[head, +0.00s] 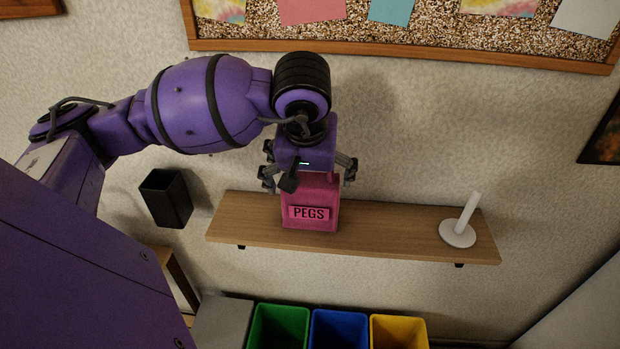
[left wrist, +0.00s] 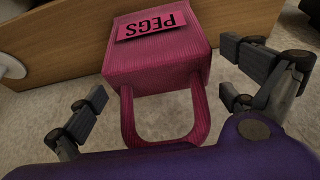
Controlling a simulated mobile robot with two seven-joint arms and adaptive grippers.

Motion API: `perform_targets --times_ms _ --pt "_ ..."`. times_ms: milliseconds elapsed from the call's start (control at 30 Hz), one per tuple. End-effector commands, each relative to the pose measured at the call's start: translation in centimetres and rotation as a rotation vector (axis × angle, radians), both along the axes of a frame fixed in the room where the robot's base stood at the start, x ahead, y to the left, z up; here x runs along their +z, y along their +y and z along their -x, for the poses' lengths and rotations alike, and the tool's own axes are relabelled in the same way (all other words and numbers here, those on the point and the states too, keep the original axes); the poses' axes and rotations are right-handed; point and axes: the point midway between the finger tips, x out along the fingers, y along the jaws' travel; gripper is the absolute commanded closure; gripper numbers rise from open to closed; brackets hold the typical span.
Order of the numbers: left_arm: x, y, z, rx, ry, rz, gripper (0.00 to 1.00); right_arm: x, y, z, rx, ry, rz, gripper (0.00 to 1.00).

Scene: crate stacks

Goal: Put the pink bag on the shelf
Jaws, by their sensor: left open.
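The pink bag (head: 311,218), with a "PEGS" label on its front, stands upright on the wooden shelf (head: 390,237), left of the shelf's middle. My left gripper (head: 308,178) is above the bag with its fingers spread to either side of the bag's top. In the left wrist view the bag (left wrist: 158,62) and its loop handle (left wrist: 127,118) lie between the open fingers, which do not touch them. The shelf (left wrist: 85,30) shows behind the bag there. My right gripper is not in view.
A white holder with an upright rod (head: 459,232) stands at the shelf's right end. A black bin (head: 166,198) hangs on the wall at left. Green (head: 279,325), blue (head: 339,328) and yellow (head: 399,330) bins stand below. A cork board (head: 400,40) is above. The shelf is bare between bag and holder.

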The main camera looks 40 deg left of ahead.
Motion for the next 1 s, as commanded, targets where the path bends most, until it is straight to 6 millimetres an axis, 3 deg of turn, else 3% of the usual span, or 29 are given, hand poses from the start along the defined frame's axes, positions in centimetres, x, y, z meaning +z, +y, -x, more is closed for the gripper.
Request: perform_targets --times_ms 300,600,867,967,1000 --pt "6.4 -1.4 2.0 -0.002 -0.009 -0.001 0.00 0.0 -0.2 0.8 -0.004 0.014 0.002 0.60" --pt "10.1 -2.2 3.5 -0.001 -0.004 0.000 0.00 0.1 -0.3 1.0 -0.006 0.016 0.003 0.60" --pt "10.0 -2.6 3.8 -0.001 0.008 0.013 0.00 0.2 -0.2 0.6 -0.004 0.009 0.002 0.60" --pt "7.5 -4.7 4.4 0.000 0.066 0.112 0.00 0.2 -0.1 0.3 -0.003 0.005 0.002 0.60" --pt "5.9 -6.2 5.0 0.007 0.112 0.187 0.00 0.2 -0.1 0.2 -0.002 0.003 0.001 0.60"
